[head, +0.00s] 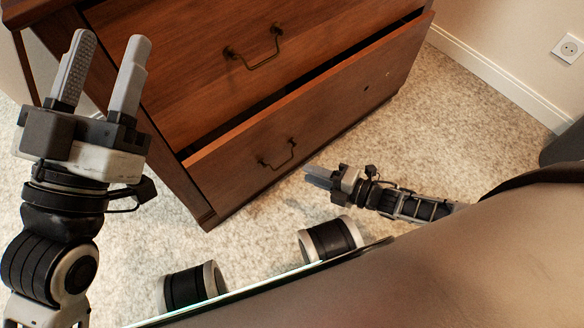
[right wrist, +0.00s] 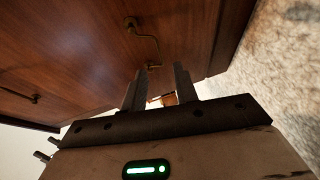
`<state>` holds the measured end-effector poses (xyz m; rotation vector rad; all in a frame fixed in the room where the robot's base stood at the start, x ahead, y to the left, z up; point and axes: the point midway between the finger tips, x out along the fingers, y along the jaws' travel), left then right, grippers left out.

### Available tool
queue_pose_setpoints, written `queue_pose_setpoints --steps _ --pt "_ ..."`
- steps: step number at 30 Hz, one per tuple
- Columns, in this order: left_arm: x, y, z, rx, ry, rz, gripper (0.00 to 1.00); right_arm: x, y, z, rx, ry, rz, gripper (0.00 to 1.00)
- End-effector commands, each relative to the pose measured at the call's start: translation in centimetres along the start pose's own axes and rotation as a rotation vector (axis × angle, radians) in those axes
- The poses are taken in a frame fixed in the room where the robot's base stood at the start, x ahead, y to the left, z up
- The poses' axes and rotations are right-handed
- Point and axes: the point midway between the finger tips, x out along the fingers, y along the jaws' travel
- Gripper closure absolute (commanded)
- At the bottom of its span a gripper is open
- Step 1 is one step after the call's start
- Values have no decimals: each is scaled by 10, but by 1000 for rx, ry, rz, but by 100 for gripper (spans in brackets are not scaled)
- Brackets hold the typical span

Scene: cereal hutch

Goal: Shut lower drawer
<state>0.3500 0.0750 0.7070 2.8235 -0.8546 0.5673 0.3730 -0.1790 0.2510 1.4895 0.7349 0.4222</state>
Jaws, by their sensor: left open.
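The lower drawer (head: 250,160) of the brown wooden cabinet is pulled out a little, with a dark gap along its top edge. Its brass handle (head: 278,155) is on the front. My right gripper (head: 312,175) is low in front of the drawer front, to the right of the handle and apart from it. In the right wrist view its two fingers (right wrist: 158,82) stand apart with no drawer part clearly between them, and a brass handle (right wrist: 148,45) shows beyond them. My left gripper (head: 111,42) is open and empty, raised at the left near the cabinet's side.
The upper drawer (head: 200,60) with its brass handle (head: 255,52) looks shut. Speckled carpet (head: 440,130) is clear to the right of the cabinet. A white baseboard (head: 490,80) and wall socket (head: 568,48) are at the right. A dark grey object (head: 565,145) stands at the right edge.

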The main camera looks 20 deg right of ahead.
Motion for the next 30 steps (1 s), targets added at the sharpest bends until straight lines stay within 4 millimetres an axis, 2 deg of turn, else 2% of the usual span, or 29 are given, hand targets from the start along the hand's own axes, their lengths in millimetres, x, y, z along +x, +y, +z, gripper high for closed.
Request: queue_pose_setpoints --steps 1,3,9,15,22,23,24,26,30 --pt "0 1 -3 39 39 14 51 13 -2 0 0 1 4 70" --pt "2 3 -10 93 92 32 51 27 -2 1 0 0 3 70" --pt "2 9 -29 210 212 75 51 54 -2 0 0 0 2 70" --pt "2 13 -37 255 261 91 51 64 0 0 1 -1 -1 70" --pt "2 13 -38 258 263 92 51 65 0 0 1 -1 -1 70" --pt "2 13 -38 258 263 92 51 64 0 0 1 -1 -1 73" --pt "2 13 -38 257 263 92 51 64 0 0 1 -1 -1 84" --pt "2 13 -38 257 263 92 51 64 0 0 1 -1 -1 100" --pt "2 13 -38 257 263 92 51 64 0 0 1 -1 0 100"
